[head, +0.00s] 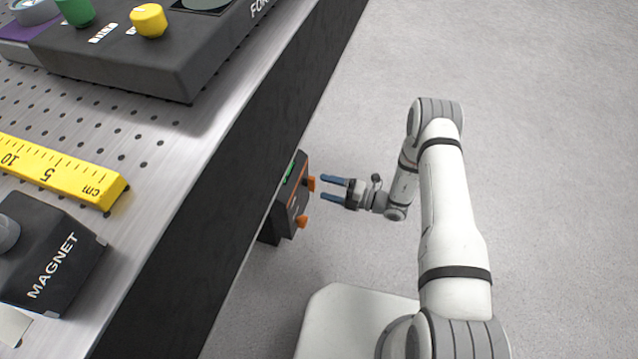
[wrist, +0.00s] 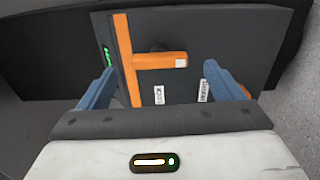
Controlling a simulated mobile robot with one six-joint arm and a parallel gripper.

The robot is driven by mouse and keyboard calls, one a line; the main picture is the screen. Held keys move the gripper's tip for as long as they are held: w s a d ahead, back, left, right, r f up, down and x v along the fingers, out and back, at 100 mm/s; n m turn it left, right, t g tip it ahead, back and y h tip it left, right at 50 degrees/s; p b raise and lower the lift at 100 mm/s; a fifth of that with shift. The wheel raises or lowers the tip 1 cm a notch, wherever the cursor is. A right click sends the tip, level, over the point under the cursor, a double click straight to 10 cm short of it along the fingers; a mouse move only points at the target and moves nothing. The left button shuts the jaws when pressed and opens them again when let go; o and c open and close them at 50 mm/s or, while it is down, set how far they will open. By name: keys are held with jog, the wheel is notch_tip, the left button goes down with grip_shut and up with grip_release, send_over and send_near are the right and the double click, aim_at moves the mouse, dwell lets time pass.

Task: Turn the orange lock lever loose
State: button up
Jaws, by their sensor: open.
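A dark box (head: 290,206) is mounted on the side of the bench, with two orange parts sticking out of its face. In the wrist view an orange lever (wrist: 160,61) with a pale tip lies sideways on the box face, from a dark pivot. It shows between my two blue fingers. In the head view the upper orange part (head: 311,183) is right in front of my fingertips. My gripper (head: 323,188) is open and empty; it also shows in the wrist view (wrist: 158,70). Contact with the lever cannot be told.
A second orange part (head: 302,222) sits lower on the box; my right finger partly hides orange there in the wrist view. An orange stripe (wrist: 122,45) and green display (wrist: 107,56) mark the box. The bench's dark side (head: 200,225) runs alongside; the floor at right is clear.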

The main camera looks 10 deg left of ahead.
jog(key=shift+s+d+p, duration=0.15)
jog(key=shift+d+p, duration=0.15)
jog(key=shift+d, duration=1.65)
